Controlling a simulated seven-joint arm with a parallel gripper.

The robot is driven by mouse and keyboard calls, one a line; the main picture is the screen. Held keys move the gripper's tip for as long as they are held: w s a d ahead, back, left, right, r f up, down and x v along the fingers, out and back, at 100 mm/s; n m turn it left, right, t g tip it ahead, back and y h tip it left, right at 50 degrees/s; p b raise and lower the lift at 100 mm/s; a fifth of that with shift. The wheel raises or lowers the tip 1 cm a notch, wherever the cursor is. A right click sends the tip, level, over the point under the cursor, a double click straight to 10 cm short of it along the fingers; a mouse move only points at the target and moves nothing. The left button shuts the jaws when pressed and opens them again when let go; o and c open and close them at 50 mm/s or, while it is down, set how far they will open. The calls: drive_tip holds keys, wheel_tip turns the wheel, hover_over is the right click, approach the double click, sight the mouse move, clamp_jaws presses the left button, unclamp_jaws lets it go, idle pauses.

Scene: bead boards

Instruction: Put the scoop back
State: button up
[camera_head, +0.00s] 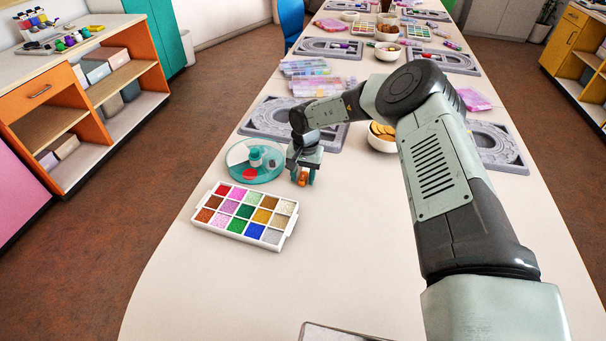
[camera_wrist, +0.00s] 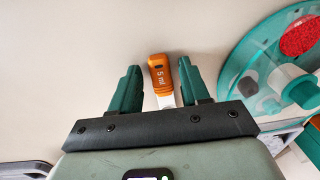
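The scoop (camera_wrist: 157,72) has an orange handle end marked "5 ml" and a paler part running toward my gripper. In the wrist view it lies between the two green fingers of my gripper (camera_wrist: 157,82). The fingers stand apart, with a gap on the left side of the scoop and a narrower one on the right. In the head view my gripper (camera_head: 303,177) points down close to the table, with orange showing between its fingers. The scoop's other end is hidden by the gripper body in the wrist view.
A round teal-rimmed tray (camera_head: 231,171) with a small bottle and red beads stands just left of my gripper. A white bead box (camera_head: 283,242) with several coloured compartments lies nearer. Grey bead boards (camera_head: 260,122) and a bowl (camera_head: 378,143) lie beyond. The near table is mostly clear.

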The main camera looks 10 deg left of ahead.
drive_tip(key=w+d+r+t, duration=0.1)
drive_tip(key=w+r+t, duration=0.2)
drive_tip(key=r, duration=0.7)
drive_tip(key=w+d+r+t, duration=0.1)
drive_tip(key=w+r+t, duration=0.1)
drive_tip(key=r, duration=0.8)
drive_tip(key=w+d+r+t, duration=0.1)
drive_tip(key=w+r+t, duration=0.2)
drive_tip(key=r, duration=0.6)
wheel_tip(320, 180, up, 18)
drive_tip(key=n+t+y, duration=0.3)
drive_tip(key=n+y, duration=0.1)
hover_over(305, 179)
drive_tip(key=d, duration=0.3)
drive_tip(key=s+d+f+m+g+h, duration=0.1)
drive_tip(key=s+d, duration=0.6)
drive_tip(key=s, duration=0.4)
drive_tip(key=s+d+f+m+g+h, duration=0.1)
drive_tip(key=s+d+g+h, duration=0.1)
drive_tip(key=s+d, duration=0.6)
drive_tip(key=s+d+f+m+g+h, duration=0.1)
drive_tip(key=s+d, duration=0.6)
drive_tip(key=s, duration=0.8)
drive_tip(key=shift+s+d+f+m+g+h, duration=0.2)
drive_tip(key=shift+s+m+g+h, duration=0.15)
drive_tip(key=shift+g, duration=0.35)
